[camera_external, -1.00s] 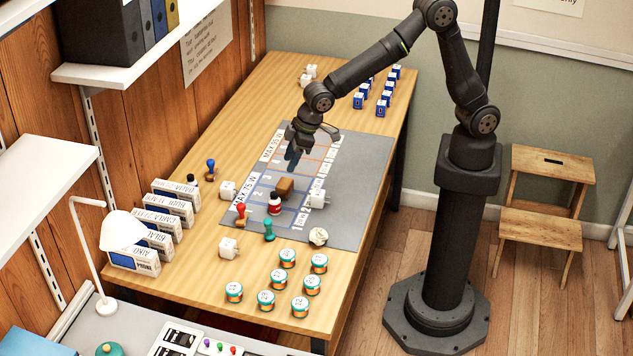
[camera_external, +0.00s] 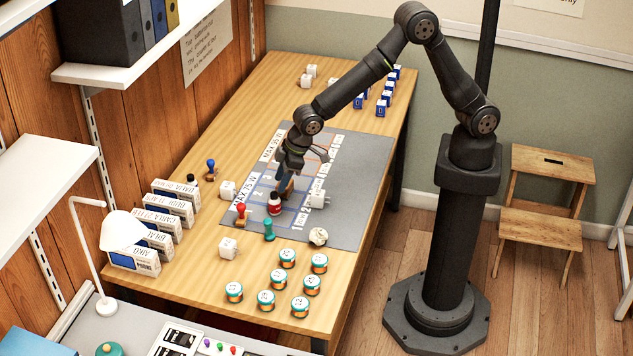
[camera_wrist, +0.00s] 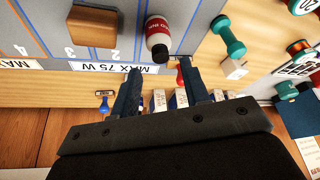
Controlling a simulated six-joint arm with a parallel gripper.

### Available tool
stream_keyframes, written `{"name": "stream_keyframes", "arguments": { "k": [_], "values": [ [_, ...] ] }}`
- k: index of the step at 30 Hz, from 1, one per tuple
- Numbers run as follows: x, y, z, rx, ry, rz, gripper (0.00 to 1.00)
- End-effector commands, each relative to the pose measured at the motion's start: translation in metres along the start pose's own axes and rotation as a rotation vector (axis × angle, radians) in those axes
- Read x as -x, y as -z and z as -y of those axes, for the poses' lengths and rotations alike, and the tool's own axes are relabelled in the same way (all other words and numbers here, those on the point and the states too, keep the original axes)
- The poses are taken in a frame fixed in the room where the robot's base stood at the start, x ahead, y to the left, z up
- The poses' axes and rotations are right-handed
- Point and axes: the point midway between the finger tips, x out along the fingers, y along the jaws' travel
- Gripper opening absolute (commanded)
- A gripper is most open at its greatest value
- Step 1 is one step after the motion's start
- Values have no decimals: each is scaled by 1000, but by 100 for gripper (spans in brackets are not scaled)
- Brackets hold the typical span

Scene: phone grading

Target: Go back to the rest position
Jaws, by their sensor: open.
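My gripper (camera_external: 284,190) is over the grey mat (camera_external: 362,170) in the external view, pointing down beside the brown block, which it partly hides there. In the wrist view my gripper (camera_wrist: 160,76) has its two fingers apart with nothing held between them. The brown block (camera_wrist: 92,27) lies on the mat in the wrist view, beyond the left finger.
A red stamp (camera_external: 241,215), a teal stamp (camera_external: 269,230), a white plug (camera_external: 317,199) and a pale ball (camera_external: 318,236) are close by. Several jars (camera_external: 267,300) stand at the table's front and boxes (camera_external: 168,205) along the left. The mat's right side is clear.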

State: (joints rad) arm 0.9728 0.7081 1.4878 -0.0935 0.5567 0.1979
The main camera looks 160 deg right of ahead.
Motion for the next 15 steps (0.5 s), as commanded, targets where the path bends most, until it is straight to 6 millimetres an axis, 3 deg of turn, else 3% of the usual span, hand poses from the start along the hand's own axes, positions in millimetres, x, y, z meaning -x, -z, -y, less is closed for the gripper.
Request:
{"name": "stream_keyframes", "arguments": {
  "k": [8,15],
  "values": [
    [-45,-1,0,0,0,2,42],
    [-21,8,0,-1,0,-1,42]
  ]
}}
